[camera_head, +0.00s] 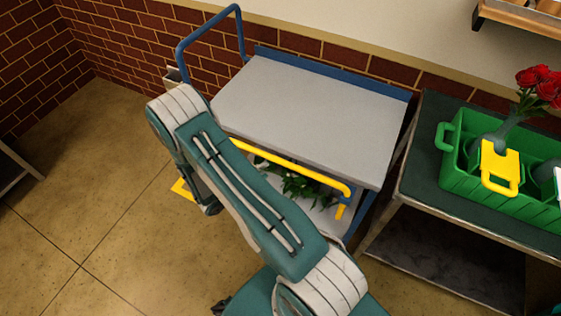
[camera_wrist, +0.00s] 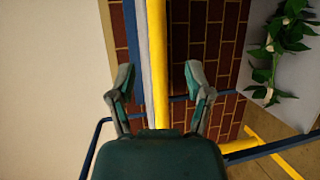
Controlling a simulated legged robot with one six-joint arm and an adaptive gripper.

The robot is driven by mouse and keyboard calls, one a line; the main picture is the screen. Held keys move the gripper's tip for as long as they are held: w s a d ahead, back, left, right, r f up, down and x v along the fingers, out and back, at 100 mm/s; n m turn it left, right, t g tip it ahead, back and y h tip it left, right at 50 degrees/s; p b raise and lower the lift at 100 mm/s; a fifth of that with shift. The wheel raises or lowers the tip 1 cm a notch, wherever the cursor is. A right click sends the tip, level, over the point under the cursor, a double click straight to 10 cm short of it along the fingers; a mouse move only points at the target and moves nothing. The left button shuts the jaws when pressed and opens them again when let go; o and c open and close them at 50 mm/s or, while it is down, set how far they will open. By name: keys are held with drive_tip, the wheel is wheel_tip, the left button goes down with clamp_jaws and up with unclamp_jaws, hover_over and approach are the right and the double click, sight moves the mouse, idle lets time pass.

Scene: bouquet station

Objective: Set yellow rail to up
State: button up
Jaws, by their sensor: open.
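The yellow rail (camera_head: 290,165) runs along the near long side of the cart, close to the front edge of its grey top (camera_head: 310,110). My arm hides part of its left end. In the wrist view the rail (camera_wrist: 158,60) runs upright in the picture, beside a pale edge and a blue strip. My gripper (camera_wrist: 160,76) is open, one finger on each side of the rail in the picture. I cannot tell how far the rail is from the fingers or whether they touch it. In the head view the gripper is mostly hidden behind my arm.
The cart has a blue handle (camera_head: 181,48) and green foliage (camera_head: 300,187) on its lower shelf. A dark table (camera_head: 425,170) at right bears a green crate (camera_head: 452,172) with red roses (camera_head: 540,83) and a yellow tag (camera_head: 499,160).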

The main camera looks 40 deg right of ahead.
sight(281, 162)
drive_tip(key=d, duration=0.2)
drive_tip(key=d+f, duration=0.1)
drive_tip(key=d, duration=0.4)
drive_tip(key=shift+d+f, duration=0.15)
drive_tip(key=shift+d, duration=0.05)
clamp_jaws()
